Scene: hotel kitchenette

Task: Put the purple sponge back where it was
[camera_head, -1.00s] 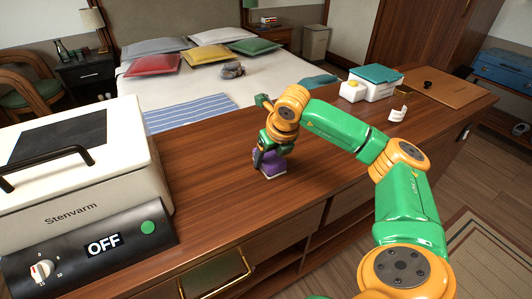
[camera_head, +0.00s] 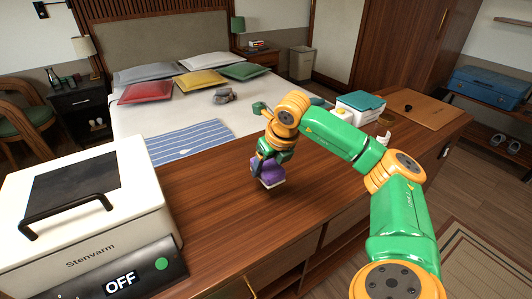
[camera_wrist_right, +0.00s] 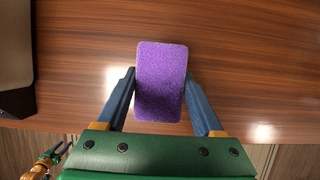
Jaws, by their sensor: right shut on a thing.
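The purple sponge (camera_head: 268,171) is held by my right gripper (camera_head: 264,165) over the wooden counter (camera_head: 340,185), left of the counter's middle. It has a pale layer on its lower side. In the right wrist view the sponge (camera_wrist_right: 161,80) stands upright in the picture between the two blue fingers of my right gripper (camera_wrist_right: 161,95), which are shut on its sides. It looks slightly above the counter, though the gap is hard to judge. My left gripper is not in view in the head view.
A white Stenvarm appliance (camera_head: 80,190) with an OFF display stands at the left. A white box with a teal lid (camera_head: 362,100) and a brown board (camera_head: 415,110) lie at the counter's far right. Bare counter surrounds the sponge. A bed (camera_head: 180,115) stands behind.

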